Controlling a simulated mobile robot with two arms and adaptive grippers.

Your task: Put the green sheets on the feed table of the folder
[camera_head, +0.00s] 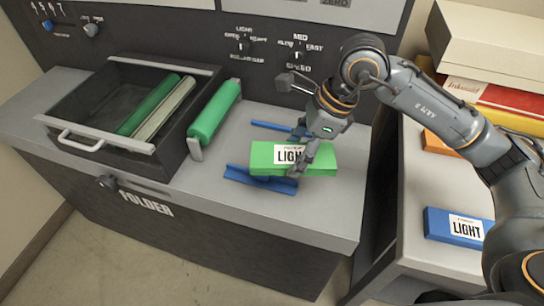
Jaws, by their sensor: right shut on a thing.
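The green sheets (320,160) are a flat green stack with a white label reading LIGHT. They are over the grey feed table (310,218) of the folder (150,203), between two blue guide rails, and partly cover them. The front blue rail (262,180) and the back blue rail (272,127) both show. My right gripper (304,165) comes down from above and is shut on the green sheets at their front edge. I cannot tell whether the stack touches the table or is slightly above it. My left gripper is not in view.
A green roller (215,112) stands left of the feed table, beside an open-topped tray with a handle (80,141) and rollers inside. On the right-hand table, a blue stack labelled LIGHT (456,227) lies near piled boxes (488,52). The feed table's front right is bare.

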